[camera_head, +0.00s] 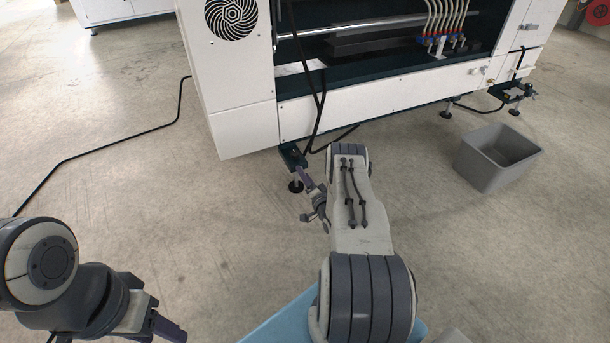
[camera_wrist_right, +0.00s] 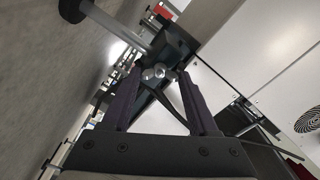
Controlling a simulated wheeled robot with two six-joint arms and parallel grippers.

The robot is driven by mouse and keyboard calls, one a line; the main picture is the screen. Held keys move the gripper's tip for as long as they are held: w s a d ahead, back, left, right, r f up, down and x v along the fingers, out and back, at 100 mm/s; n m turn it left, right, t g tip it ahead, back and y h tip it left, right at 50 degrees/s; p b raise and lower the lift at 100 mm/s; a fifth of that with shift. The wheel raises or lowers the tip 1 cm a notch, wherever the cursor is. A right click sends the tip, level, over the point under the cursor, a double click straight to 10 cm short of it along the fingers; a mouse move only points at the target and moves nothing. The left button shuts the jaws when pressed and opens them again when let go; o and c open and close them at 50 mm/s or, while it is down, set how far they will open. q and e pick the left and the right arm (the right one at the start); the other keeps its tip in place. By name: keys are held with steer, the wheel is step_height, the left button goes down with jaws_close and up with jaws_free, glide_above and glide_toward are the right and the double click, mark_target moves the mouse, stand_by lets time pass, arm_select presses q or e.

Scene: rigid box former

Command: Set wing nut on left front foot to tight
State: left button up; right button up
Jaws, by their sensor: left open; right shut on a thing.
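The left front foot (camera_head: 291,157) is a dark bracket at the machine's lower left corner, with a rod and round pad below it. In the right wrist view its bracket (camera_wrist_right: 177,42), metal rod (camera_wrist_right: 118,25) and dark pad (camera_wrist_right: 72,9) show at the top. The wing nut (camera_wrist_right: 153,73) is a small shiny metal piece against the bracket, between my right fingertips. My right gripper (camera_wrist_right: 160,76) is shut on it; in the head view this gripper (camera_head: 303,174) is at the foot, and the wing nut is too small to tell. My left gripper (camera_head: 167,328) is open and away from the foot, at lower left.
The white machine (camera_head: 365,103) stands across the back. A grey bin (camera_head: 482,172) stands on the floor at right, below another foot bracket (camera_head: 516,92). A black cable (camera_head: 100,152) runs along the floor at left. A light blue surface (camera_head: 290,325) lies at the front.

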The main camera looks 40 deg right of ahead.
steer(key=m, duration=0.6)
steer(key=shift+s+f+p, duration=0.1)
steer(key=shift+p, duration=0.2)
steer(key=shift+m, duration=0.3)
steer(key=o, duration=1.4)
steer(key=p+v, duration=0.5)
steer(key=v, duration=0.5)
steer(key=shift+s, duration=0.25)
